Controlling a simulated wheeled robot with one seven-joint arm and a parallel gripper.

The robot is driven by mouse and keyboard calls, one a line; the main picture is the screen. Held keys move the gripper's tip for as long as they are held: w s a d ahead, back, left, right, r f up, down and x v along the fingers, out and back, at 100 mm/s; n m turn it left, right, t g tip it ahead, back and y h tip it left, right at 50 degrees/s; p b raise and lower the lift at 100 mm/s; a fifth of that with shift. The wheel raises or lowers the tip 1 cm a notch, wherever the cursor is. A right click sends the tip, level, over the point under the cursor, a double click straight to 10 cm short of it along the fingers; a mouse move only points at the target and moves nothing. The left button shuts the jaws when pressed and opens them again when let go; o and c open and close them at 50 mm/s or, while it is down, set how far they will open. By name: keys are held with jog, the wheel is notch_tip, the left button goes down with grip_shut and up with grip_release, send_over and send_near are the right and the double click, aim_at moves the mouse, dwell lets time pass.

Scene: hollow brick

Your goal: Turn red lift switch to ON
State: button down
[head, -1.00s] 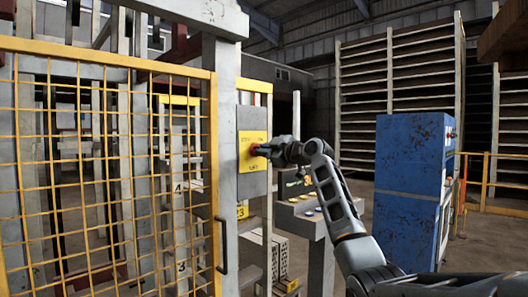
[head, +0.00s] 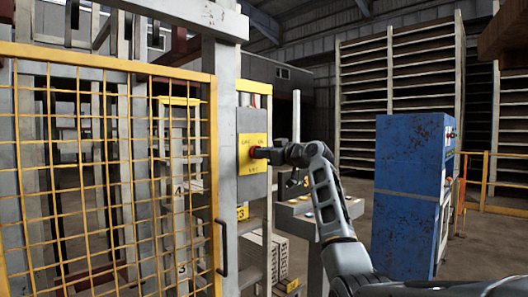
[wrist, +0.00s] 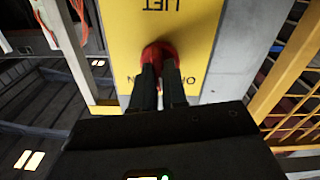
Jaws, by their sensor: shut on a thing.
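The red lift switch (wrist: 159,54) sits on a yellow plate (wrist: 120,30) that carries dark lettering, including "LIFT", upside down in the wrist view. In the head view the yellow plate (head: 252,170) is on a grey box (head: 243,122) fixed to a grey post. My gripper (wrist: 160,72) is shut on the red switch, with one dark finger on each side of it. In the head view my gripper (head: 262,153) reaches the plate from the right and hides most of the switch. The switch's exact angle cannot be told.
A yellow mesh gate (head: 110,180) with a dark handle stands left of the box. A console with buttons (head: 305,212) is below my arm. A blue rusted cabinet (head: 405,190) stands to the right. Tall racks (head: 400,90) are at the back.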

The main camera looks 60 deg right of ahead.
jog(key=shift+d+m+p, duration=0.1)
jog(key=shift+m+p, duration=2.55)
jog(key=shift+m, duration=2.95)
jog(key=shift+f, duration=0.1)
jog(key=c, duration=1.2)
grip_release()
jog(key=shift+o, duration=0.2)
jog(key=b+v, duration=0.1)
jog(key=v, duration=0.6)
jog(key=shift+s, duration=0.4)
